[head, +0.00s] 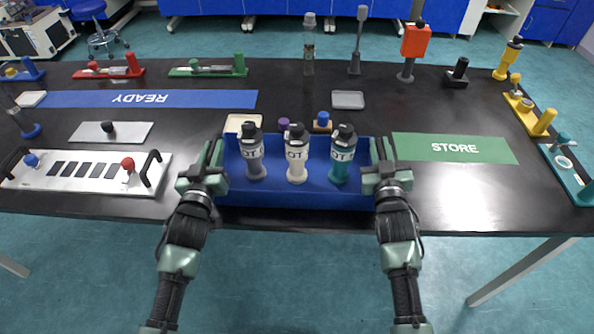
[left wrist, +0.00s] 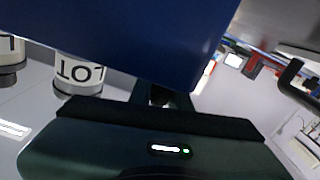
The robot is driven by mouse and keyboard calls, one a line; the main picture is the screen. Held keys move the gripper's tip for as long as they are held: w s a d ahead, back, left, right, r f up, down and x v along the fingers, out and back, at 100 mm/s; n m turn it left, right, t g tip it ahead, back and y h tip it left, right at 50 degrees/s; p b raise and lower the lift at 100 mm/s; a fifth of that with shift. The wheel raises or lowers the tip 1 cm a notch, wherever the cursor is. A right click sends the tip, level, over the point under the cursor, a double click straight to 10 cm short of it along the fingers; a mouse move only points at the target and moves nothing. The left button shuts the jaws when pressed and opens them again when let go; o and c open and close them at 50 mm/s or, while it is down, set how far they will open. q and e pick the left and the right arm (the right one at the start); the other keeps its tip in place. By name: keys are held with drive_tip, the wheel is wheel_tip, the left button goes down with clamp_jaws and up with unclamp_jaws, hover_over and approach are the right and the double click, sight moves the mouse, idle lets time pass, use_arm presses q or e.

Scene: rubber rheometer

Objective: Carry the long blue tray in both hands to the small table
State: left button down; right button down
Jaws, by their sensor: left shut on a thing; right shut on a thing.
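The long blue tray (head: 297,198) is at the front edge of the black table in the head view, with three lot bottles standing in it: a grey one (head: 254,160), a white one (head: 297,165) and a teal one (head: 340,163). My left gripper (head: 212,165) is shut on the tray's left end, and my right gripper (head: 381,165) is shut on its right end. In the left wrist view the blue tray wall (left wrist: 150,35) fills the top, and a white bottle label (left wrist: 78,72) shows beside it. I cannot tell whether the tray touches the table.
A small grey dish (head: 347,99) and several stands lie behind. No separate small table is clearly visible.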

idle(0.3)
